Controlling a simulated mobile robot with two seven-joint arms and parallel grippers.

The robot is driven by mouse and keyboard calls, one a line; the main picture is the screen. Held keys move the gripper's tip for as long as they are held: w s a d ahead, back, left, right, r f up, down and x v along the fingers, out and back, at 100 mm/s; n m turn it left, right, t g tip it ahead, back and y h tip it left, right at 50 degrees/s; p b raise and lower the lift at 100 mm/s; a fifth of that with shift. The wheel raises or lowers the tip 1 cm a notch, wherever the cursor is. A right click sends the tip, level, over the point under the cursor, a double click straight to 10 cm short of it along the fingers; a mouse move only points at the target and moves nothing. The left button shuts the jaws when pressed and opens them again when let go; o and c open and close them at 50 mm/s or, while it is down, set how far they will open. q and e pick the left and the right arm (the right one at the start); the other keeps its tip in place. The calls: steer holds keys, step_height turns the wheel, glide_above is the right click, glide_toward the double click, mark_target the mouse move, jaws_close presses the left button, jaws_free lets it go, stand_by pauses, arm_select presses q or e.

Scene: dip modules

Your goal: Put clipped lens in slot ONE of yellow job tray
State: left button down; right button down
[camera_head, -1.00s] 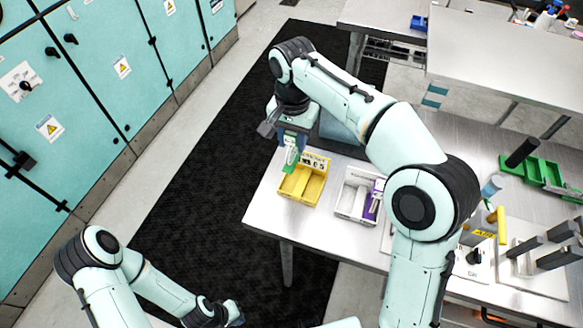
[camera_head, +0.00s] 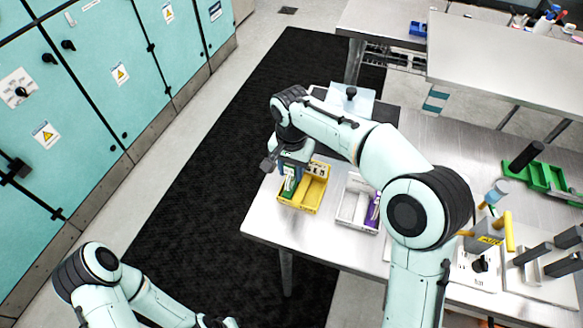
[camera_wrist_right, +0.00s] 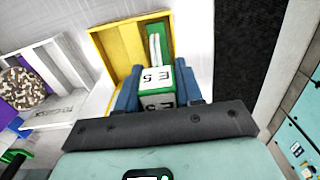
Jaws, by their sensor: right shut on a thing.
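My right gripper (camera_head: 292,168) points down over the yellow job tray (camera_head: 317,196) and is shut on a green and white piece (camera_head: 289,184), apparently the clipped lens. In the right wrist view the blue fingers (camera_wrist_right: 157,93) grip its white lettered block (camera_wrist_right: 156,78). The piece is at the tray's left compartment in the head view; I cannot tell whether it touches the floor. The other compartment (camera_wrist_right: 120,48) looks empty. The number labels are too small or covered to read surely. My left gripper (camera_head: 217,322) is cut off at the bottom edge.
A white tray (camera_head: 352,211) with a purple piece (camera_head: 373,209) stands right of the yellow tray. Farther right are a grey block with yellow posts (camera_head: 487,236) and a green rack (camera_head: 545,174). Bare table (camera_head: 262,215) lies left of the yellow tray.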

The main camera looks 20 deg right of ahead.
steer(key=shift+f, duration=0.2)
steer(key=c, duration=0.7)
jaws_free()
steer(key=shift+c, duration=0.2)
arm_select(q)
steer(key=shift+s, duration=0.1)
arm_select(e)
steer(key=shift+r, duration=0.2)
step_height(320, 180, up, 12)
steer(key=shift+r+p, duration=0.1)
steer(key=shift+p, duration=1.15)
arm_select(q)
steer(key=w+r, duration=0.2)
steer(key=r, duration=0.1)
steer(key=shift+w+r, duration=0.15)
steer(key=shift+w, duration=0.2)
steer(key=shift+s, duration=0.1)
